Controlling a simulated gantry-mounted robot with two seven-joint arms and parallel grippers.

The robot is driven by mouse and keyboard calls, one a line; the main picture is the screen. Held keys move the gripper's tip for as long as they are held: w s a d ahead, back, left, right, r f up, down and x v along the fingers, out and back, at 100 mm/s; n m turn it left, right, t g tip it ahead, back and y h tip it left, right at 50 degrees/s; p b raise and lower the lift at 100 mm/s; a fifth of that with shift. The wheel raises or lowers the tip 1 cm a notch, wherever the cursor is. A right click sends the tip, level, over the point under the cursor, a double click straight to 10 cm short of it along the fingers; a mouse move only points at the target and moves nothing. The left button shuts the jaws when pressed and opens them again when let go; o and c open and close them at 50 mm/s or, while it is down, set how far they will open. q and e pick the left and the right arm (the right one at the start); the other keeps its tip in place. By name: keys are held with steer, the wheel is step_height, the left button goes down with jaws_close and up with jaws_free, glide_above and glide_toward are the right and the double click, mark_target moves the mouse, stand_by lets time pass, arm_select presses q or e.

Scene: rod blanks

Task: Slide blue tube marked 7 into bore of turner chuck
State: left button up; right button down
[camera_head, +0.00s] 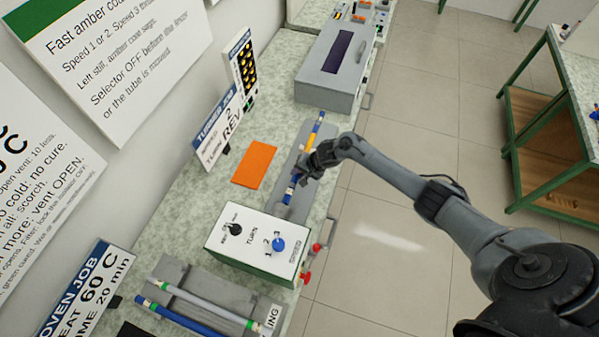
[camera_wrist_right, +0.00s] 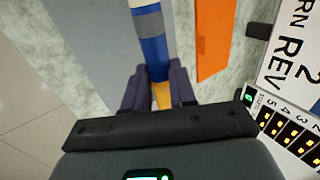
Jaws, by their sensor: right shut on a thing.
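My right gripper (camera_head: 313,163) is shut on a banded tube (camera_head: 290,188) above the grey strip on the bench. The tube has blue, white and amber parts. In the right wrist view the tube (camera_wrist_right: 153,50) runs between the two fingers (camera_wrist_right: 157,82), with white, blue and grey bands and amber nearest the palm. No number 7 is readable on it. The turner box (camera_head: 255,243), marked TURN, has a black knob and a blue knob. The tube's blue lower end points towards the box; its chuck bore cannot be made out. My left gripper is out of view.
An orange sheet (camera_head: 255,164) lies left of the gripper. A grey box with a dark window (camera_head: 338,52) stands further back. A rack (camera_head: 205,284) with a white tube and a blue tube is at the front. Signs line the wall side; open floor lies right.

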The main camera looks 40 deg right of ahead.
mark_target(293, 186)
steer(key=shift+p, duration=0.3)
stand_by(0.7)
steer(key=shift+p, duration=0.55)
steer(key=shift+s+a+p, duration=0.2)
steer(key=shift+a+p, duration=0.1)
steer(key=shift+p, duration=0.05)
stand_by(0.5)
steer(key=shift+s+a+p, duration=0.4)
steer(key=shift+a+p, duration=0.3)
steer(key=shift+p, duration=0.05)
steer(key=shift+a, duration=0.1)
steer(key=shift+s+a+p, duration=0.25)
steer(key=shift+a+p, duration=0.05)
steer(key=shift+p, duration=0.05)
steer(key=shift+s+a+p, duration=0.2)
steer(key=shift+a+p, duration=0.2)
steer(key=shift+a, duration=0.05)
steer(key=shift+s+a+p, duration=0.35)
steer(key=shift+a+p, duration=0.1)
steer(key=shift+a, duration=0.1)
